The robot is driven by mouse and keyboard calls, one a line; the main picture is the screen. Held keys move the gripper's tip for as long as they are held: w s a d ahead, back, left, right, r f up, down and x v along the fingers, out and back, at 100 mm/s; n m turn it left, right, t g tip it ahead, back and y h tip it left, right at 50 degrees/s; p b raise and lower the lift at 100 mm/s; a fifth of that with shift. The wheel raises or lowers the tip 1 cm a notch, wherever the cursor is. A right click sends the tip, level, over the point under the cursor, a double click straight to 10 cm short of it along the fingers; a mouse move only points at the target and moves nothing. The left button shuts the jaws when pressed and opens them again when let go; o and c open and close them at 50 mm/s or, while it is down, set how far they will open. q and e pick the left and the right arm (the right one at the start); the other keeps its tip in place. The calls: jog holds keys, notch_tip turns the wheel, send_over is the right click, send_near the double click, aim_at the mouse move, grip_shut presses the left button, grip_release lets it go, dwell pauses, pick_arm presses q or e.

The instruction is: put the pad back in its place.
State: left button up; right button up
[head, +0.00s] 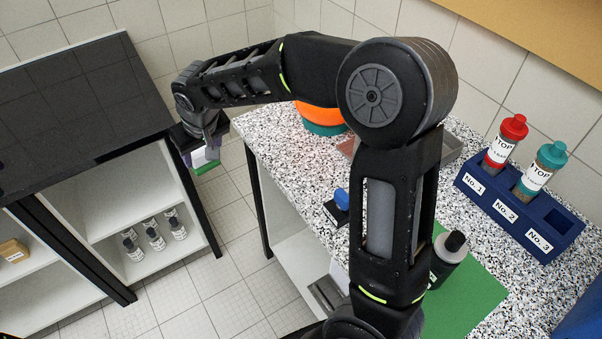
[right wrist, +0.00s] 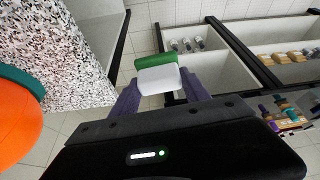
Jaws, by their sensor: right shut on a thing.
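My right gripper (right wrist: 161,95) is shut on the pad (right wrist: 157,80), a small block with a white body and a green face. In the head view the pad (head: 205,158) hangs from my right gripper (head: 198,143) in the air, over the floor between the speckled counter and the dark-topped shelf unit. It touches neither piece of furniture. The pad's place cannot be made out for certain. My left gripper is not in view.
The speckled counter (head: 285,150) carries an orange and teal round thing (head: 322,118), a blue rack (head: 520,213) with two bottles, a green mat (head: 470,290) and a black-capped bottle (head: 447,258). The dark-topped shelf unit (head: 85,95) holds several small bottles. My arm hides part of the counter.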

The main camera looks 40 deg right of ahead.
pick_arm(q)
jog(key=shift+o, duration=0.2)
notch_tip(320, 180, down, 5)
jog(key=b, duration=0.5)
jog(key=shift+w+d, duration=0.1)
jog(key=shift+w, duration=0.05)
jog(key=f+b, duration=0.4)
jog(key=b, duration=0.1)
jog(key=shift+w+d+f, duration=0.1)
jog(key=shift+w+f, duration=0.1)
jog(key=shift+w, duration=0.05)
pick_arm(e)
jog(key=s+d+r, duration=0.1)
jog(key=s+d, duration=0.2)
jog(key=d, duration=0.3)
jog(key=s+d, duration=0.3)
jog(key=d, duration=0.4)
jog(key=s+d+r+m, duration=0.1)
jog(key=s+d, duration=0.3)
jog(key=d, duration=0.2)
jog(key=shift+d+r, duration=0.25)
jog(key=shift+r, duration=0.05)
jog(key=shift+s, duration=0.1)
jog(key=shift+f, duration=3.15)
jog(key=shift+f, duration=1.9)
